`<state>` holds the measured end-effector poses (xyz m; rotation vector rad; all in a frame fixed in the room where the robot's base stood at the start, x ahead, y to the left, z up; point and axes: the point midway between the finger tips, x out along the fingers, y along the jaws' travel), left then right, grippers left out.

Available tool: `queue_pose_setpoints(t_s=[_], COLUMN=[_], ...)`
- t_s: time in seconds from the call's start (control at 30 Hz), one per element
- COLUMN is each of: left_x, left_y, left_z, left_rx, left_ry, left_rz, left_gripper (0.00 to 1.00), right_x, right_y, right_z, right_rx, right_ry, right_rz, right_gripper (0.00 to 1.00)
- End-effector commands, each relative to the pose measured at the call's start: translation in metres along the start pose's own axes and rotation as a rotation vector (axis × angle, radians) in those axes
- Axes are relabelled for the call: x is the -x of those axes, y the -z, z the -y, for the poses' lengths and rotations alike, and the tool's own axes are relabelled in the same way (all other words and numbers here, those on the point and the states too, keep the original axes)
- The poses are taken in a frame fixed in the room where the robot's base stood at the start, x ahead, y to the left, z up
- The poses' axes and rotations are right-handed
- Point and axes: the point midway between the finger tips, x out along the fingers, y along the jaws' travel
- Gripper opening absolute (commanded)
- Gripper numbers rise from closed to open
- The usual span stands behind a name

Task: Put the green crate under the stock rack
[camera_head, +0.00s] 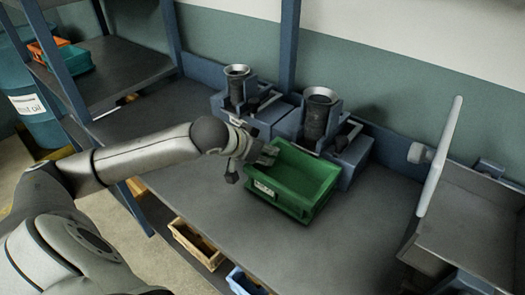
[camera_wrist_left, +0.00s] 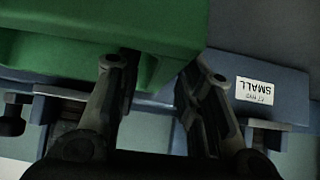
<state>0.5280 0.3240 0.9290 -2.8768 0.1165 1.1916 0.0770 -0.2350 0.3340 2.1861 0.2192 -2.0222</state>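The green crate (camera_head: 300,178) stands upright and empty on the grey worktop, in front of two ring-topped machines. My left gripper (camera_head: 264,155) is at the crate's upper left side in the head view. In the left wrist view, the gripper (camera_wrist_left: 160,70) has its fingers apart, with a corner of the green crate (camera_wrist_left: 90,45) reaching between them. I cannot tell whether either finger touches the crate. A blue-posted rack (camera_head: 115,70) stands at the left; the space beneath its shelf shows in part. My right gripper is not in view.
The two machines (camera_head: 318,115) (camera_head: 237,88) stand close behind the crate. Orange and teal bins (camera_head: 70,60) sit on the rack. The worktop (camera_head: 350,240) in front of the crate is clear.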

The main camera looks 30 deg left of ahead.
Motion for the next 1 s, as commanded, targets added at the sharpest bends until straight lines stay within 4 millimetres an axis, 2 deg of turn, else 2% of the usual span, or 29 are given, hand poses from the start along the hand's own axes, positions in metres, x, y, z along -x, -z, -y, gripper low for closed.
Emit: queue_pose_setpoints(t_s=[0.27,0.7,1.0], left_x=[0.004,0.063,0.08], left_y=[0.001,0.0,0.001], left_z=[0.001,0.001,0.005], left_rx=[-0.001,-0.007,-0.002], left_ry=[0.002,0.004,0.01], left_rz=[0.0,0.002,-0.005], left_gripper=[0.35,0.35,0.35], right_x=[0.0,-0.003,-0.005], right_y=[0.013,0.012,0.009], right_z=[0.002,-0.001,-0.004], right_rx=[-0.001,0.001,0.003], right_ry=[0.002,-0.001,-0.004], right_rz=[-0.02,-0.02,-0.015], right_gripper=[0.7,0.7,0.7])
